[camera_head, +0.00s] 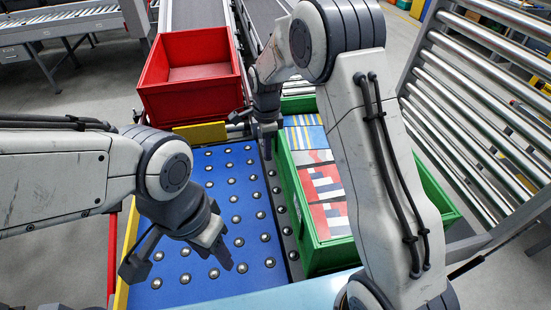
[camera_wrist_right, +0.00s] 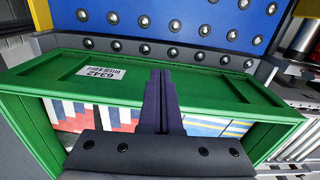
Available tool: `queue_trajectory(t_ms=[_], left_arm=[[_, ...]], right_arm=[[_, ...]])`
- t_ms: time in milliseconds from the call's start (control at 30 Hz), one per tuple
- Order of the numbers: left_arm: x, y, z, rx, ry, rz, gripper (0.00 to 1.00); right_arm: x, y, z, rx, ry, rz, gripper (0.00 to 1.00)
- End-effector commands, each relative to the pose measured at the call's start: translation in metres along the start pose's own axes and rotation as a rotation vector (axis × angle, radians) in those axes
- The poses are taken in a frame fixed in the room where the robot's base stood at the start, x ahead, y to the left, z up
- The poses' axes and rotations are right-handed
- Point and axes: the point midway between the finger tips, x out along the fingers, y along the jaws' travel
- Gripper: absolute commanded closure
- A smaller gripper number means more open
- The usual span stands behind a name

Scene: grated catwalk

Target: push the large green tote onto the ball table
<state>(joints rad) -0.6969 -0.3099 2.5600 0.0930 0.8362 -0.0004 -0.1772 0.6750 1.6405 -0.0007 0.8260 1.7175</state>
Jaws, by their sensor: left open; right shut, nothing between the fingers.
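The large green tote (camera_head: 315,258) stands just right of the blue ball table (camera_head: 205,290), apart from the blue surface by a grey strip with balls. It holds red, white, blue and yellow patterned boxes. My right arm hides part of it. In the right wrist view the tote's wall (camera_wrist_right: 60,72) carries a white label reading 6342, with the ball table (camera_wrist_right: 190,18) beyond. My right gripper (camera_head: 267,150) is shut and empty near the tote's far left corner; its fingers (camera_wrist_right: 160,76) overlap the tote wall, contact unclear. My left gripper (camera_head: 178,264) is open above the ball table.
A red tote (camera_head: 190,95) stands at the ball table's far end, behind a yellow block (camera_head: 200,132). Conveyor lanes (camera_head: 197,14) run away behind it. A raised roller section (camera_head: 480,90) stands at right. The ball table's surface is clear of totes.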

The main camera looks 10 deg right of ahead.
Motion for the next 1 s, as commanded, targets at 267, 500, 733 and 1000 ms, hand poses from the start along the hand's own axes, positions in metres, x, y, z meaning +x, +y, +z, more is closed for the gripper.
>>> queue_trajectory(t_ms=[267,500,733,1000], left_arm=[[-0.013,0.001,-0.001,0.0,0.0,0.0,0.55],[-0.025,0.002,-0.001,0.0,0.0,0.0,0.55],[-0.039,0.003,-0.002,-0.001,0.0,0.0,0.55],[-0.039,0.003,-0.002,-0.001,0.0,0.0,0.55]], right_arm=[[0.049,0.003,-0.001,0.0,0.001,0.007,1.0],[0.095,0.002,-0.003,0.001,0.0,0.005,1.0],[0.092,0.002,-0.034,0.001,0.0,0.001,1.0],[0.094,0.001,-0.041,-0.002,0.0,0.0,1.0]])
